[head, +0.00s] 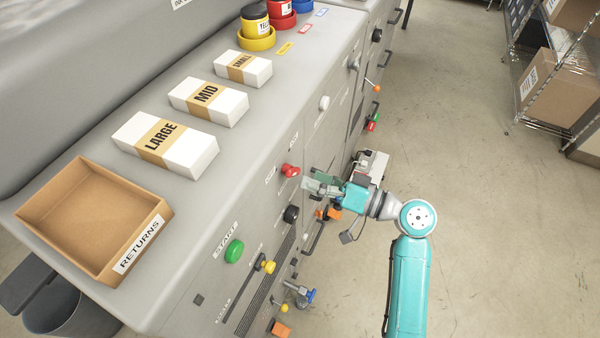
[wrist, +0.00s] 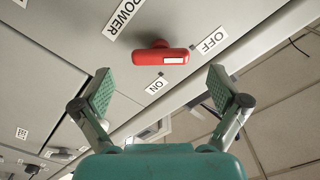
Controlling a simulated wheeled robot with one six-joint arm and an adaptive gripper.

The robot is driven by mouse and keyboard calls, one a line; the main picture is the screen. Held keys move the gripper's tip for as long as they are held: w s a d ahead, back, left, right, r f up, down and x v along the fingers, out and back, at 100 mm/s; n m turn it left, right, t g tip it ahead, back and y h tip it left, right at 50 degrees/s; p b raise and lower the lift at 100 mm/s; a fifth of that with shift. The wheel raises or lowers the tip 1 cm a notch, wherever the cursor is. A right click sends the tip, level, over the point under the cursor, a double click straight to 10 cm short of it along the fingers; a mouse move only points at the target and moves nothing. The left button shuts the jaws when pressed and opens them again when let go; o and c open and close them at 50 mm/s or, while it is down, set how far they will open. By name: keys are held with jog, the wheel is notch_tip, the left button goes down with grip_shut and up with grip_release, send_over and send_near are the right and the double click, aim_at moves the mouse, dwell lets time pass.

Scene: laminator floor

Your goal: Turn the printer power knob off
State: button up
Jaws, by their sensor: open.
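The red power knob (wrist: 150,57) is ahead of my gripper in the wrist view, on a grey panel marked POWER (wrist: 124,18). Its bar handle lies nearly level, with a white mark near its right end. The OFF label (wrist: 212,41) is up and right of it; the ON label (wrist: 157,84) is below. The white mark lies between the two labels; I cannot tell which it is set to. My gripper (wrist: 160,84) is open and empty, its green pads apart below the knob. In the head view the red knob (head: 290,170) is just left of my gripper (head: 312,184).
A black knob (head: 291,214), green START button (head: 234,251) and yellow-knobbed lever (head: 268,266) are on the same machine front. LARGE (head: 197,157), MID (head: 230,107) and SMALL boxes (head: 258,73) and a RETURNS tray (head: 66,169) stand on top.

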jog(key=v, duration=0.8)
dwell(0.4)
jog(key=s+d+f+m+t+h, duration=0.1)
jog(key=s+f+m+t+h, duration=0.4)
jog(key=f, duration=0.7)
jog(key=s+d+f+m+t+h, duration=0.1)
jog(key=s+d+f+m+h, duration=0.35)
jog(key=s+f+h, duration=0.5)
jog(key=s+d+r+n+t+h, duration=0.1)
jog(key=s+d+r, duration=0.15)
jog(key=s, duration=0.45)
jog(key=s+d+r+h, duration=0.1)
jog(key=s+d+r, duration=0.15)
jog(key=s, duration=0.35)
jog(key=s+d+r+n+t, duration=0.1)
jog(key=s+r+n, duration=0.2)
jog(key=s+r, duration=0.5)
jog(key=shift+d+r+t, duration=0.25)
jog(key=shift+r+t, duration=0.05)
jog(key=shift+s+h, duration=0.15)
jog(key=shift+h, duration=0.1)
